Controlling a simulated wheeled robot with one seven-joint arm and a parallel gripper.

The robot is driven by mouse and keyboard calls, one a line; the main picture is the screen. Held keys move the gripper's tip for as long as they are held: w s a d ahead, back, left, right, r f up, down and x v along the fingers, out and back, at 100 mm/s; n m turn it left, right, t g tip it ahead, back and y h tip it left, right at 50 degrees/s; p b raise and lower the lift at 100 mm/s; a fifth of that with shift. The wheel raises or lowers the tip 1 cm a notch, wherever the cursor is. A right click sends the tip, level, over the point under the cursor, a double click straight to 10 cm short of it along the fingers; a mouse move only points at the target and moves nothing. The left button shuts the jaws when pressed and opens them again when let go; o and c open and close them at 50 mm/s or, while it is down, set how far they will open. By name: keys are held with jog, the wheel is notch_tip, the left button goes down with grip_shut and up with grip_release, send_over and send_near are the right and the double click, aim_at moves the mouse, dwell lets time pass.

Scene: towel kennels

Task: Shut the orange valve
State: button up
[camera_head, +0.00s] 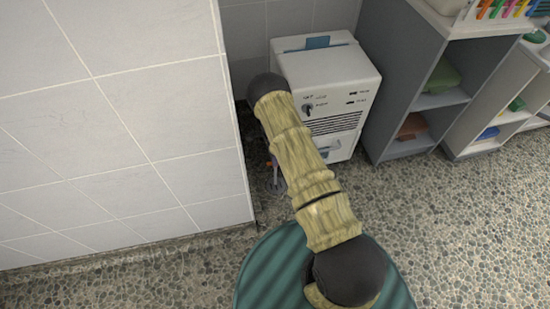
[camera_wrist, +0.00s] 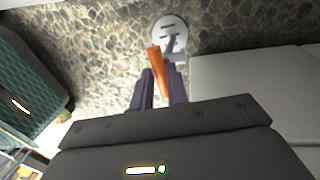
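The orange valve (camera_wrist: 157,57) shows in the wrist view as a slim orange lever. It sits in front of a grey fitting with a round pale plate on the pebbled floor. My gripper (camera_wrist: 163,76) has its two dark fingers close together, one on each side of the lever's near end. The gap between them is about as wide as the lever, and they look shut on it. In the head view my arm covers most of the gripper and valve.
A white machine (camera_head: 326,85) with a knob and vents stands right behind my arm. A white tiled wall (camera_head: 120,120) is close on the left. A grey shelf (camera_head: 405,75) with folded cloths stands at the right. The pebbled floor (camera_head: 450,210) in the right foreground is clear.

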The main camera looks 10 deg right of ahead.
jog(key=o, duration=0.4)
jog(key=shift+a, duration=0.1)
jog(key=shift+c, duration=0.2)
jog(key=shift+r, duration=0.1)
jog(key=w+r+p, duration=0.3)
jog(key=r+p, duration=0.3)
jog(key=r, duration=1.1)
jog(key=shift+w, duration=0.2)
jog(key=shift+f, duration=0.1)
